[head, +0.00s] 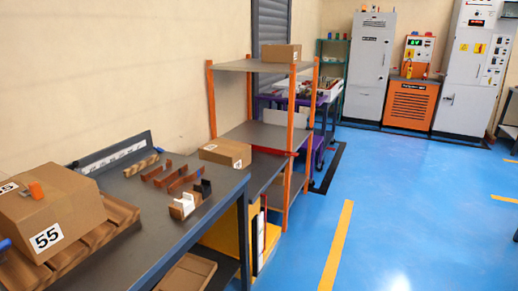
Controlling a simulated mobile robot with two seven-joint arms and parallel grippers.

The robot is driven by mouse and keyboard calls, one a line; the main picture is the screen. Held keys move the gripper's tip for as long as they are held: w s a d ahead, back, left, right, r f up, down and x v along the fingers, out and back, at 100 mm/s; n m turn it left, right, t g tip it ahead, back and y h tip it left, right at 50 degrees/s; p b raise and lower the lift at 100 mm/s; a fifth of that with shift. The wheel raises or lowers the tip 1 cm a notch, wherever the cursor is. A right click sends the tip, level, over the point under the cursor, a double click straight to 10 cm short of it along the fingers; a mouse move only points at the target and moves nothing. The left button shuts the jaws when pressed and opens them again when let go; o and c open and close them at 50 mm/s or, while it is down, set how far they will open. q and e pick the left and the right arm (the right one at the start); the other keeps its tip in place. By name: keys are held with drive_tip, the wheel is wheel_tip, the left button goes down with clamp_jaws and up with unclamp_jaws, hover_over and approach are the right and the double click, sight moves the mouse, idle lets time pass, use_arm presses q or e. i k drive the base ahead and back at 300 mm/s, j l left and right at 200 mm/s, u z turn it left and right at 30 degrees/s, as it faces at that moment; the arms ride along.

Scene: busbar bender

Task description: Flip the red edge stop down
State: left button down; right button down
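A thin red strip (272,151) runs along the edge of the middle shelf of the orange-posted rack, near its front right post. It may be the red edge stop, but it is too small to tell its shape or whether it is up or down. Neither of my grippers is in view.
The rack (211,100) holds a cardboard box (281,53) on top. Another box (226,153) shows near the dark workbench (150,225). The bench carries a box marked 55 (50,215) and brown brackets (170,178). The blue floor (400,220) to the right is clear.

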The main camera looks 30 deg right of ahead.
sight(280, 152)
drive_tip(key=i+l+u, duration=0.25)
drive_tip(key=l+u, duration=0.25)
drive_tip(key=l, duration=0.15)
drive_tip(key=i+l+u, duration=0.15)
drive_tip(key=l, duration=0.35)
drive_tip(key=l+u, duration=0.15)
drive_tip(key=l, duration=0.35)
drive_tip(key=i+l+u, duration=0.15)
drive_tip(key=l, duration=0.4)
drive_tip(key=i+l, duration=0.1)
drive_tip(key=l, duration=1)
drive_tip(key=i+l+u, duration=0.1)
drive_tip(key=l, duration=0.95)
drive_tip(key=i+l, duration=0.1)
drive_tip(key=l, duration=1)
